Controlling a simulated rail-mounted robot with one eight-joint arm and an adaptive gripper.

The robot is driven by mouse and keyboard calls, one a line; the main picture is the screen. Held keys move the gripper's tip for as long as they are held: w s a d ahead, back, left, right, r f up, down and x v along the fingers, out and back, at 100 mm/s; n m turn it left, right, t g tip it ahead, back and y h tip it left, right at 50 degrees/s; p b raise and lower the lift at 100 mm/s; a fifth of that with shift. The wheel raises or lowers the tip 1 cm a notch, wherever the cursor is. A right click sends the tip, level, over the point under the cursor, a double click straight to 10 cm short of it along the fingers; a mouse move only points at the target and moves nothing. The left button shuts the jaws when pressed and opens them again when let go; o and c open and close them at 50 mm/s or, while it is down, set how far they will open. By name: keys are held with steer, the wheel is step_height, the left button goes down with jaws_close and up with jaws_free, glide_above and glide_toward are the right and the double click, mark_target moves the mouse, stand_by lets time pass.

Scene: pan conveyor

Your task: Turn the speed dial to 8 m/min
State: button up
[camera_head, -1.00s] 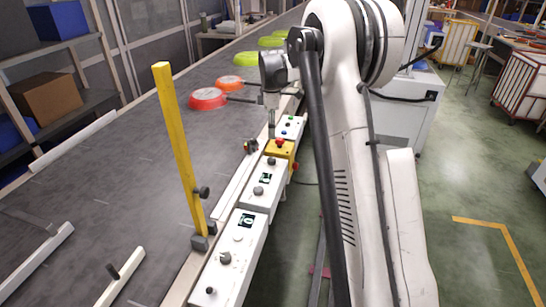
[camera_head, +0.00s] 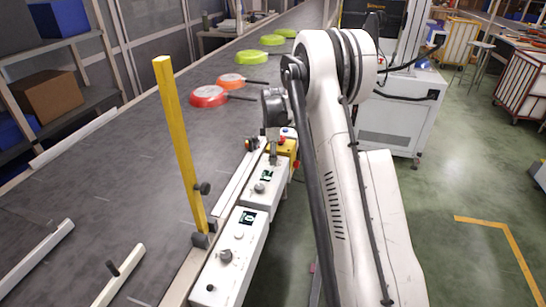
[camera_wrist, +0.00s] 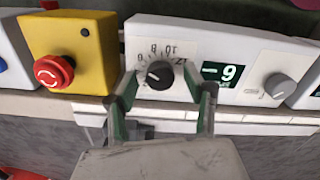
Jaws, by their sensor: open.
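The speed dial (camera_wrist: 160,75) is a small black knob with a white mark on a white panel, with a printed number scale above it. My gripper (camera_wrist: 166,92) is open, with one finger on each side of the dial in the wrist view. I cannot tell whether the fingers touch it. The mark points to the left side of the scale. The dark display (camera_wrist: 225,73) to its right shows a digit like a 9. In the head view my gripper (camera_head: 269,148) is low over the white control box (camera_head: 258,206); it partly hides the far end.
A yellow box with a red stop button (camera_wrist: 54,71) stands left of the dial panel in the wrist view. A grey knob (camera_wrist: 279,87) is right of the display. A yellow post (camera_head: 179,145) rises beside the boxes. Red (camera_head: 208,96) and orange pans lie on the conveyor.

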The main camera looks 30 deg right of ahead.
steer(key=shift+f, duration=0.15)
steer(key=c, duration=1.1)
steer(key=shift+m, duration=0.4)
steer(key=m+b, duration=0.2)
steer(key=m, duration=0.1)
steer(key=shift+m+b, duration=0.5)
steer(key=shift+m, duration=1.5)
